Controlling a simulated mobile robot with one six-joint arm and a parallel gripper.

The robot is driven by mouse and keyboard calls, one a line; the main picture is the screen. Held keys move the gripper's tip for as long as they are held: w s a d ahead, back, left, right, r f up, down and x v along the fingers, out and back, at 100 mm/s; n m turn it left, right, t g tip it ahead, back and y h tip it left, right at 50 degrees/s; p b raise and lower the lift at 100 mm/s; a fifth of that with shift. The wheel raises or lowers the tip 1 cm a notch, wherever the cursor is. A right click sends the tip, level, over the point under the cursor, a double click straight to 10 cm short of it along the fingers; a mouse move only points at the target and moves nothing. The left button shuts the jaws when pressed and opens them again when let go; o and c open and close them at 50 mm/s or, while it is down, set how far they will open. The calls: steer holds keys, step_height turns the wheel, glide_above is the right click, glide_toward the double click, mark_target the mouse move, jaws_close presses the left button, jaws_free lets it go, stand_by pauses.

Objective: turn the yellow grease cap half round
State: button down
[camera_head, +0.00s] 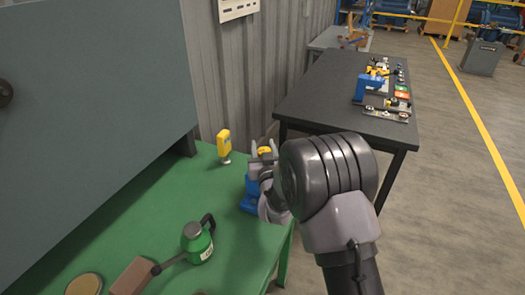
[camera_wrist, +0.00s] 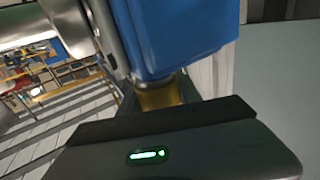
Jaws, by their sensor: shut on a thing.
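The yellow grease cap (camera_head: 264,150) shows in the head view at the top of a blue stand (camera_head: 250,196) on the green bench. My gripper (camera_head: 263,165) is at the cap and shut on it, with my arm hiding much of the stand. In the wrist view, the cap (camera_wrist: 160,93) is a dull yellow band between the blue body (camera_wrist: 185,35) and my dark gripper (camera_wrist: 160,116). Its far side and most of the finger contact are hidden.
On the green bench (camera_head: 165,210) stand a yellow handheld device (camera_head: 224,143) behind the stand and a green can (camera_head: 197,242) at the front. A brown block (camera_head: 131,277) lies left of the can. A dark table (camera_head: 318,95) with several parts stands behind.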

steer(key=m+h+b, duration=0.1)
steer(key=b, duration=0.1)
steer(key=m+h+b, duration=0.1)
steer(key=h+b, duration=0.1)
steer(key=shift+d+f, duration=0.2)
steer(key=shift+f, duration=0.1)
steer(key=m+h, duration=0.1)
steer(key=h+b, duration=0.1)
steer(key=h, duration=0.1)
steer(key=shift+d+r+m, duration=0.1)
steer(key=shift+d+m, duration=0.1)
steer(key=shift+m, duration=0.2)
steer(key=shift+s+d+r+m+g+h+b, duration=0.1)
steer(key=shift+d+m+g+h, duration=0.2)
steer(key=shift+m+h, duration=0.65)
steer(key=shift+s+d+r+m+g+h+b, duration=0.1)
steer(key=shift+m+g+h, duration=0.45)
steer(key=shift+h, duration=0.7)
steer(key=shift+d+r+m+g+h+b, duration=0.1)
steer(key=shift+d+m+g+h, duration=0.15)
steer(key=shift+m+h, duration=0.7)
steer(key=shift+h, duration=0.35)
steer(key=c, duration=0.8)
jaws_free()
steer(key=shift+s, duration=0.1)
